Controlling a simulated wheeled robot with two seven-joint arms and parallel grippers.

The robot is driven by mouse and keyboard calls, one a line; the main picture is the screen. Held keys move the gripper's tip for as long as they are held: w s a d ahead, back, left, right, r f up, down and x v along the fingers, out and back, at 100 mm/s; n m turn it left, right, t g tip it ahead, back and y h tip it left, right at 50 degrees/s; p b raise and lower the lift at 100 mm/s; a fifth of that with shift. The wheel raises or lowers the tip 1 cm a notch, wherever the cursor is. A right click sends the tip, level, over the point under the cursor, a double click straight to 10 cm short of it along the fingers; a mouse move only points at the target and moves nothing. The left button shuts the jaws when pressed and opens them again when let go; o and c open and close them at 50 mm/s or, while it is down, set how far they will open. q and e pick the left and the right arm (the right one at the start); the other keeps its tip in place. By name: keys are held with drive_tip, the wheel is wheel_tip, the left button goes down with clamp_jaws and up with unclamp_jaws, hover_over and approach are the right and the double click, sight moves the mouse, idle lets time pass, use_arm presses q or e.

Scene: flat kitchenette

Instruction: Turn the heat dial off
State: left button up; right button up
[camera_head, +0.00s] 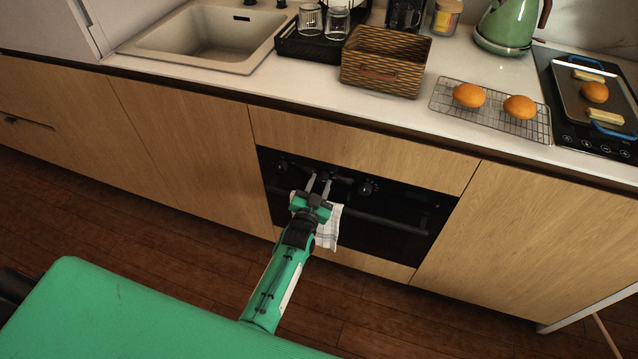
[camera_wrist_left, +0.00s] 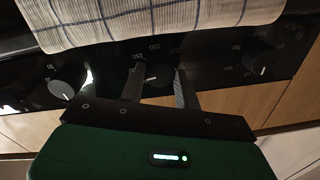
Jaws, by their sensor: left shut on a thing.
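The heat dial is the middle knob on the black oven panel, with numbers around it. It shows between my fingers in the left wrist view (camera_wrist_left: 154,75), where a small white mark is visible on it. My left gripper (camera_head: 319,181) reaches the panel from the front. In the left wrist view my left gripper (camera_wrist_left: 158,82) has one finger on each side of the middle dial and is shut on it. The exact contact is dark and partly hidden by the fingers. My right gripper is not in view.
Two other knobs flank it, one at the left (camera_head: 283,163) and one at the right (camera_head: 367,188). A checked towel (camera_head: 328,228) hangs on the oven handle (camera_head: 390,222) just below the panel. The counter above holds a basket (camera_head: 386,60) and a cooling rack (camera_head: 492,108).

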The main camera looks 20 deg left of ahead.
use_arm(q)
drive_tip(key=n+p, duration=0.1)
drive_tip(key=n, duration=0.4)
drive_tip(key=shift+n, duration=0.3)
drive_tip(key=n, duration=0.2)
drive_tip(key=shift+n, duration=0.4)
drive_tip(key=n, duration=0.2)
drive_tip(key=shift+n+g, duration=0.3)
drive_tip(key=shift+n, duration=2.5)
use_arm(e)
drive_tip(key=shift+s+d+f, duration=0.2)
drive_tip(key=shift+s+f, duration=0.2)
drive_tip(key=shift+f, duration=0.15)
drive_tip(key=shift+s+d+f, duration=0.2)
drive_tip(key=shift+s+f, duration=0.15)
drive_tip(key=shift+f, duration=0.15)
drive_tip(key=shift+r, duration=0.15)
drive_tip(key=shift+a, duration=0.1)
